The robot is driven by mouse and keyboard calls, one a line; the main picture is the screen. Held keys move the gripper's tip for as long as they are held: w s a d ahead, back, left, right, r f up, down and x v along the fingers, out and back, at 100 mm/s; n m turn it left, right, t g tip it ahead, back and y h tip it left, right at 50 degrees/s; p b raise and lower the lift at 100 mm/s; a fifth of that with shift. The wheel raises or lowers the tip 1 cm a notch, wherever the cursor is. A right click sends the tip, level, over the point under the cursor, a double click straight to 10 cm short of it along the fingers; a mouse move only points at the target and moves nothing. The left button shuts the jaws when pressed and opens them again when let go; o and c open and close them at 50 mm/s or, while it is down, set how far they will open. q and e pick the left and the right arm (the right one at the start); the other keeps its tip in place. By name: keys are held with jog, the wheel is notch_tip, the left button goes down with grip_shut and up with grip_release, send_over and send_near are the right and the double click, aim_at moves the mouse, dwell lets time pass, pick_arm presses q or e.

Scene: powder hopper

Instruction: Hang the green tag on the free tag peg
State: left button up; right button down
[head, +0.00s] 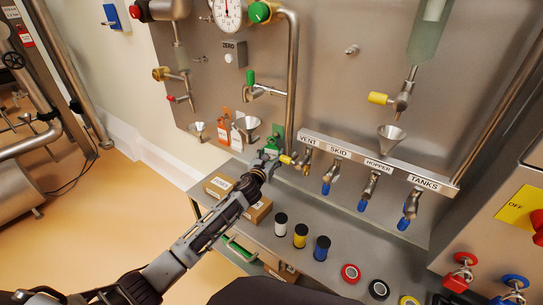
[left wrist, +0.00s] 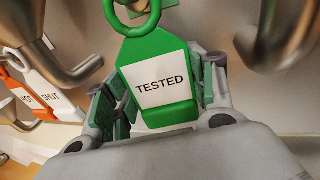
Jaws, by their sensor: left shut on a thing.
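The green tag (left wrist: 165,55) has a white label reading TESTED and a green ring (left wrist: 130,12) at its top. My left gripper (head: 270,157) is shut on the tag's lower part, with a finger on each side in the left wrist view (left wrist: 160,105). In the head view the green tag (head: 277,135) is close to the steel panel, left of the VENT valve. The ring is cut by the picture's top edge, and I cannot tell whether it is around a peg. My right gripper is not in view.
An orange HOT tag (left wrist: 22,97) and a white SHUT tag (left wrist: 48,68) hang to the left. Funnels (head: 247,124) and the labelled valve rail (head: 370,160) are close by. Cardboard boxes (head: 219,186), white, yellow and blue containers (head: 301,236) and tape rolls (head: 350,272) are on the bench.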

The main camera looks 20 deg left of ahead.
pick_arm(q)
jog(key=o, duration=1.1)
jog(key=shift+c, duration=0.2)
jog(key=shift+s+r, duration=0.15)
